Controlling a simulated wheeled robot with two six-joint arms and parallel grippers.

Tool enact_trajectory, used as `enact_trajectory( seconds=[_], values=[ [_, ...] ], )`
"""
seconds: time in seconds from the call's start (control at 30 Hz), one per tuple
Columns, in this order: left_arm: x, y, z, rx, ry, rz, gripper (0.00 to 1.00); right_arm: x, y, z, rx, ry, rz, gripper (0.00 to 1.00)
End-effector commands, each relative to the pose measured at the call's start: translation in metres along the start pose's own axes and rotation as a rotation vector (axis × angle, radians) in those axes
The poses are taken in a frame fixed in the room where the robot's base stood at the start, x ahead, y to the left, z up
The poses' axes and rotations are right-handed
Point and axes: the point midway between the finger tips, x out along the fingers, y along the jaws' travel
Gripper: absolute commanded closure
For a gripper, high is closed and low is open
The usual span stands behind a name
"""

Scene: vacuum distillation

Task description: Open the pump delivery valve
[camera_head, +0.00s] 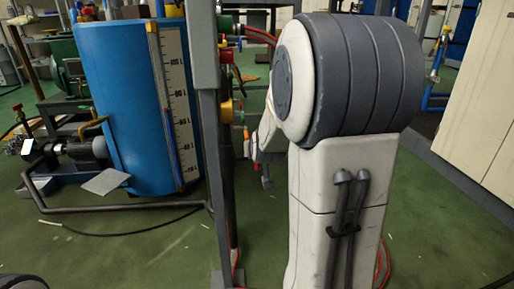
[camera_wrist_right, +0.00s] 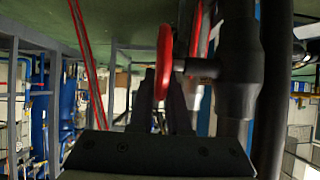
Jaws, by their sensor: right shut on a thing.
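A red handwheel (camera_wrist_right: 165,50) shows nearly edge-on in the right wrist view. Its short stem runs right into a dark valve body (camera_wrist_right: 238,65) on a dark pipe. My right gripper (camera_wrist_right: 163,85) has its two dark fingers on either side of the wheel's rim and is shut on it. In the head view my right arm's big grey and white joint fills the right of centre and hides most of the hand and the wheel behind it. I cannot tell from a label that this is the pump delivery valve. My left gripper is not in view.
A blue tank (camera_head: 115,100) with a level scale (camera_head: 175,100) stands left of a grey upright post (camera_head: 209,140). A small pump (camera_head: 85,150) sits beside the tank. Coloured valves (camera_head: 228,85) line the pipes behind the post. Green floor (camera_head: 120,255) is mostly clear in front.

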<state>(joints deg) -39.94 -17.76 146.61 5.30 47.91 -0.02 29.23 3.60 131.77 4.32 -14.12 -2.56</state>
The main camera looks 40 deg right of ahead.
Motion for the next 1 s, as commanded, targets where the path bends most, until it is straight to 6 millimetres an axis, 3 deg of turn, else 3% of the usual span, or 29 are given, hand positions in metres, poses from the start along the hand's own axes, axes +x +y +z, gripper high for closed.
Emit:
enact_trajectory(
  seconds=[0.37,0.7,1.0],
  values=[
    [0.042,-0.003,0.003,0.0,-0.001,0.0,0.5,-0.005,0.001,0.007,-0.015,0.246,0.01,1.0],
    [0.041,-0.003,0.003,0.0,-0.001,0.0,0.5,-0.01,0.0,0.008,-0.017,0.444,0.006,1.0],
    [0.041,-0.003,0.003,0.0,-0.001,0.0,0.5,-0.012,0.0,0.008,-0.016,0.517,0.004,1.0]
  ],
)
